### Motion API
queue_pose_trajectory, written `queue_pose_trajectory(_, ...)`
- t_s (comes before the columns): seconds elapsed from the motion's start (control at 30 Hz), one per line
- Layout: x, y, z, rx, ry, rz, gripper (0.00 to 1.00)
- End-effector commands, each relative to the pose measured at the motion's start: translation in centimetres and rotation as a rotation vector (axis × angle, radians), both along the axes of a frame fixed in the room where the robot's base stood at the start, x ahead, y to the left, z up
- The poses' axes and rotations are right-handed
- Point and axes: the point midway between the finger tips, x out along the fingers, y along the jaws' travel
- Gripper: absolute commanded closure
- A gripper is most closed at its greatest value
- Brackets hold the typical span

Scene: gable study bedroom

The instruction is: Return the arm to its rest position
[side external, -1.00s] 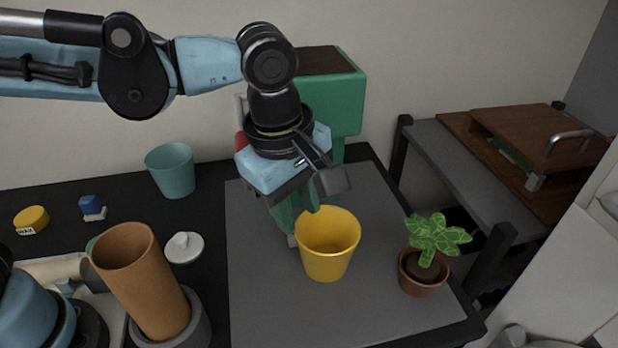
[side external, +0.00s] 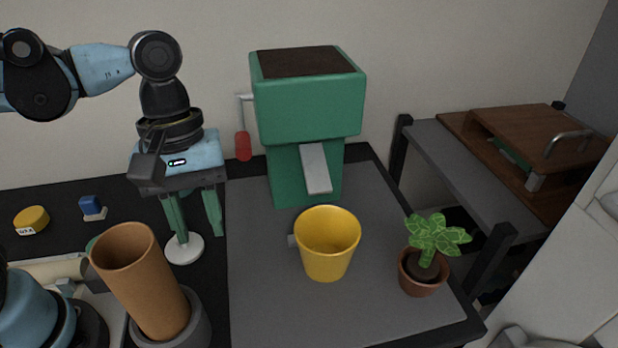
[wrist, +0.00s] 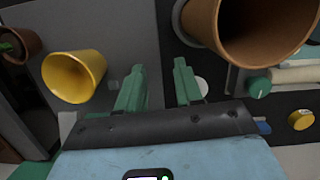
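My gripper (side external: 200,234) hangs pointing down at the left of the grey mat in the side view, with its two green fingers apart and nothing between them. It is above or in front of the white lid-like disc (side external: 186,252), whose knob is hidden by a finger. In the wrist view my gripper (wrist: 160,76) also shows its fingers spread and empty. The yellow cup (side external: 327,262) stands upright on the mat (side external: 265,305), apart from my gripper. It also shows at the left of the wrist view (wrist: 75,75).
A green machine (side external: 308,110) with a red-handled lever stands behind the cup. A potted plant (side external: 423,272) is at the right. A tall tan cylinder (side external: 145,285) leans at the front left. A blue-topped item (side external: 92,207) and yellow disc (side external: 32,219) lie farther left.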

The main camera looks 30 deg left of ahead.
Motion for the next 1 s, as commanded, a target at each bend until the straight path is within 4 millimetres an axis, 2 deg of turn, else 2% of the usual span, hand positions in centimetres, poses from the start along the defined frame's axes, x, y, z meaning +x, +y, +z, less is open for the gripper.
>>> queue_pose_trajectory(0.03, -0.1, 1.7, 0.5, 0.052, 0.0, -0.012, 0.65)
queue_pose_trajectory(0.13, -0.4, 5.4, 1.4, 0.157, -0.003, -0.056, 0.65)
queue_pose_trajectory(0.23, 0.0, 7.4, 1.2, 0.181, -0.06, -0.137, 0.65)
queue_pose_trajectory(0.47, 2.6, 9.3, -0.9, 0.15, -0.325, -0.385, 0.65)
queue_pose_trajectory(0.7, 5.5, 12.0, -2.2, 0.258, -0.636, -0.682, 0.65)
queue_pose_trajectory(1.0, 6.6, 13.2, -2.2, 0.36, -0.756, -0.822, 0.65)
